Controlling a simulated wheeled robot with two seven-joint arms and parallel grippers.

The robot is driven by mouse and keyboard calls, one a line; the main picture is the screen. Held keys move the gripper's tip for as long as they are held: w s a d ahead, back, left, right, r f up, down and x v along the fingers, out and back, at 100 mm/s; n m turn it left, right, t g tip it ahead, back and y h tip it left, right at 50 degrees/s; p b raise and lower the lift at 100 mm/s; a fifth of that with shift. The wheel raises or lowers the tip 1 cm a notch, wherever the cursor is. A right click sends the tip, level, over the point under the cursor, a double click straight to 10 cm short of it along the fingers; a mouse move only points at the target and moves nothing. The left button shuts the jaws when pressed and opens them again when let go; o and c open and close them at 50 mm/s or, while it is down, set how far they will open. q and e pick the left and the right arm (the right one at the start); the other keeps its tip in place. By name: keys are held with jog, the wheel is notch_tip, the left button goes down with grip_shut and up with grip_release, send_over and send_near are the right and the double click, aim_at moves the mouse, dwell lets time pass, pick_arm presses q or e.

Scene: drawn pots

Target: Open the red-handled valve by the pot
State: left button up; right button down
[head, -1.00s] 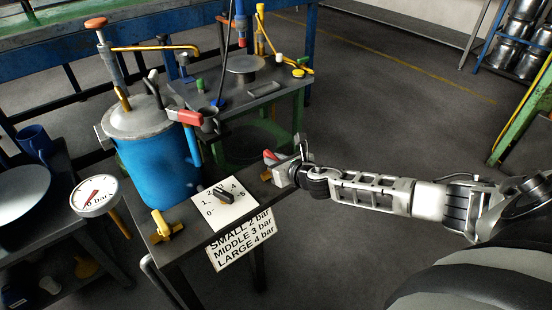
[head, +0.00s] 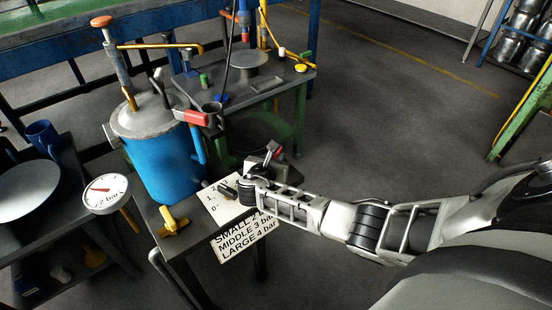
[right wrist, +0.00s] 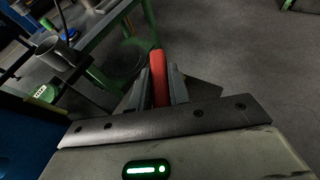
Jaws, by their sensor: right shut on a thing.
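The blue pot (head: 165,165) with a grey lid stands on the dark table. The valve's red handle (head: 274,150) shows at the table's right end, beside my right gripper (head: 268,158). In the right wrist view the red handle (right wrist: 158,80) lies between the two fingers (right wrist: 160,88), which are shut on it. The valve body is mostly hidden by the gripper. The round white gauge (head: 106,192) left of the pot reads about 2 bar. My left gripper is not in view.
A second red handle (head: 191,118) sits on the pot's right side. My right gripper partly covers the dial plate (head: 215,205). A sign (head: 245,240) reads small, middle 3 bar, large 4 bar. A yellow tap (head: 172,222) is at the front. The floor to the right is clear.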

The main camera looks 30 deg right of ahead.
jog(key=m+g+h+b, duration=0.1)
jog(key=m+g+b, duration=0.1)
jog(key=shift+w+a+f+m+g+h, duration=0.2)
jog(key=shift+m+g+h, duration=0.2)
jog(key=m+g+h+b, duration=0.1)
jog(key=m+g+b, duration=0.1)
jog(key=b, duration=0.1)
jog(key=shift+w, duration=0.1)
jog(key=shift+m+g+b, duration=0.7)
jog(key=shift+g+b, duration=0.1)
jog(key=shift+b, duration=0.1)
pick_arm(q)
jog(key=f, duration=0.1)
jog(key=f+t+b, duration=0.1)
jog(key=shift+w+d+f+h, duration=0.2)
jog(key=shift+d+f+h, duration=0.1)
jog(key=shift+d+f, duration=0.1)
pick_arm(e)
jog(key=shift+r+m+g+h, duration=0.2)
jog(key=shift+m+g+h, duration=0.1)
jog(key=shift+m+g, duration=0.15)
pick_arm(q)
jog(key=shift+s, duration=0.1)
pick_arm(e)
jog(key=shift+d, duration=0.1)
jog(key=shift+r, duration=0.1)
jog(key=c, duration=1.3)
grip_release()
